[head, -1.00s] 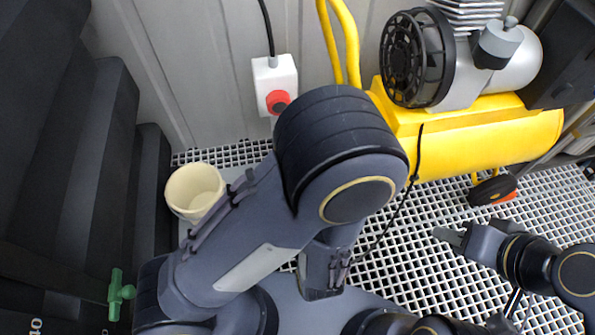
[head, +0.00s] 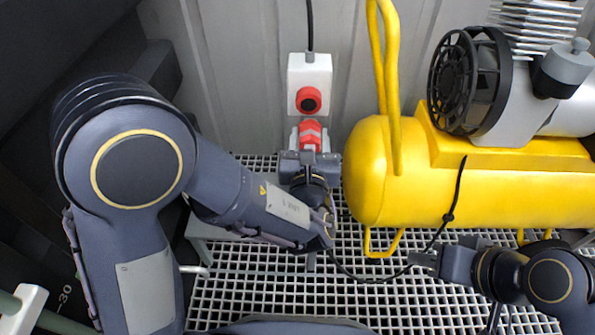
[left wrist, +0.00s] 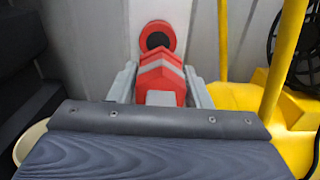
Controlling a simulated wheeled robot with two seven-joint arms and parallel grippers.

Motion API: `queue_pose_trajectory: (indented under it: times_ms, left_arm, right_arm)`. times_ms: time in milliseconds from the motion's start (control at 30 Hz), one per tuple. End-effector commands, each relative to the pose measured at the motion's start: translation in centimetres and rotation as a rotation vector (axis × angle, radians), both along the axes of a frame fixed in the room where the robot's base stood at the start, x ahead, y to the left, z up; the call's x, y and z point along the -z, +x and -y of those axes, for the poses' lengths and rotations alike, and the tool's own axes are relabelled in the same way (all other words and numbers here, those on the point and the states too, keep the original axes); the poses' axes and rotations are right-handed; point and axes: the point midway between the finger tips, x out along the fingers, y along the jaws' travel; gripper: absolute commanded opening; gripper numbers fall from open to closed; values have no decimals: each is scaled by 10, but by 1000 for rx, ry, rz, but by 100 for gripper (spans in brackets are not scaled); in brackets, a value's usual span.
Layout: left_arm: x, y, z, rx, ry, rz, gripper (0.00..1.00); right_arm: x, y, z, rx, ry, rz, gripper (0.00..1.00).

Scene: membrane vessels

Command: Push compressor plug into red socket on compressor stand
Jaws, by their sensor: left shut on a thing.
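The red socket (head: 308,100) is a round red ring with a dark middle on a white box (head: 312,72) against the wall. My left gripper (head: 310,140) is shut on the red plug (head: 311,132), just below the socket. In the left wrist view the plug (left wrist: 160,80), red with a pale grey chevron, sits between the two grey fingers. The socket (left wrist: 157,36) shows right beyond it, its opening visible. The plug looks apart from the socket, but the exact gap is hard to tell. My right gripper (head: 422,262) is low at the right, near the black cable; its finger gap is unclear.
The yellow compressor (head: 480,185) with its upright yellow handle (head: 391,90) stands close to the right of the socket. A black cable (head: 385,280) loops from it towards my left wrist. A white grid floor (head: 250,290) lies below.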

Motion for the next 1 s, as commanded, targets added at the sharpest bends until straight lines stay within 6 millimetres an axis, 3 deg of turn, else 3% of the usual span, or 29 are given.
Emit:
queue_pose_trajectory:
  times_ms: [700,1000]
  left_arm:
    - [-4,54,1,13,-30,-1,8]
    - [-4,62,1,14,-30,0,8]
  right_arm:
    - [-4,0,0,0,0,1,34]
    - [-4,0,0,0,0,1,34]
